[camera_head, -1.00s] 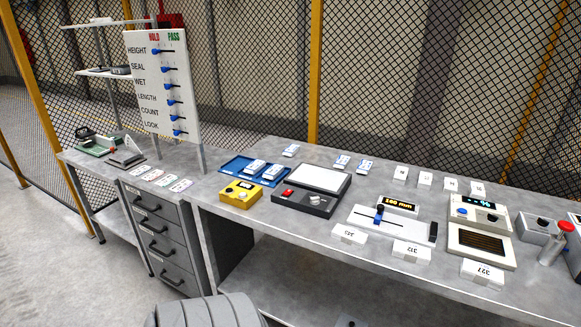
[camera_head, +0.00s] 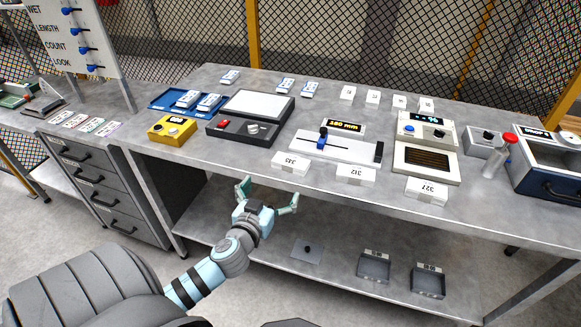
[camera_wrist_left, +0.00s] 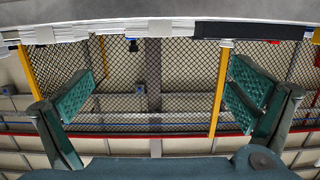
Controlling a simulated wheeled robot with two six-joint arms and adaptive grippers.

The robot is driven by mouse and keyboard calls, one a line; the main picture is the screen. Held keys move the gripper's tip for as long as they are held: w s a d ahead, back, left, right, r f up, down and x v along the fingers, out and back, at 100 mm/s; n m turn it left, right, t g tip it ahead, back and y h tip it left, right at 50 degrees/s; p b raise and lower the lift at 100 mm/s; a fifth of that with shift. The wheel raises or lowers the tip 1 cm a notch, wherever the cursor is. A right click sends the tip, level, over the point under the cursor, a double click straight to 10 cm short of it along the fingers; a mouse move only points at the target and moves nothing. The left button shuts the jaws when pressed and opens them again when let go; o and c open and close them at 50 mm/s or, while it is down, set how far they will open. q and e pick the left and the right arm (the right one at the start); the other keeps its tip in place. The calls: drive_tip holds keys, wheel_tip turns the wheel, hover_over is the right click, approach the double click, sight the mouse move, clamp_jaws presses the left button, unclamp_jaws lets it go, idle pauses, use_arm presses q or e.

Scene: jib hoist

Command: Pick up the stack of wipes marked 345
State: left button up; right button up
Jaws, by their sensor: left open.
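A white stack of wipes (camera_head: 290,165) lies at the table's front edge, leftmost of three there. Its small label reads like 335 or 345; I cannot tell which. The middle front stack (camera_head: 355,174) reads 312 and the right one (camera_head: 426,190) reads 327. My left gripper (camera_head: 268,196) is open and empty, in front of and below the table edge, left of and nearer than the leftmost stack. In the left wrist view its fingers (camera_wrist_left: 165,95) are spread wide with nothing between them. My right gripper is not in view.
Several smaller-looking white stacks (camera_head: 372,97) stand at the back. A length gauge (camera_head: 335,146) sits behind the front stacks. A black console (camera_head: 245,131) and yellow box (camera_head: 171,130) stand to the left. The table edge and lower shelf (camera_head: 330,273) lie near my arm.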

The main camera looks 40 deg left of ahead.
sight(290, 162)
use_arm(q)
drive_tip(key=x, duration=1.4)
drive_tip(key=shift+w+d+f, duration=0.1)
drive_tip(key=shift+w+f, duration=0.05)
drive_tip(key=shift+f, duration=0.1)
drive_tip(key=c, duration=0.9)
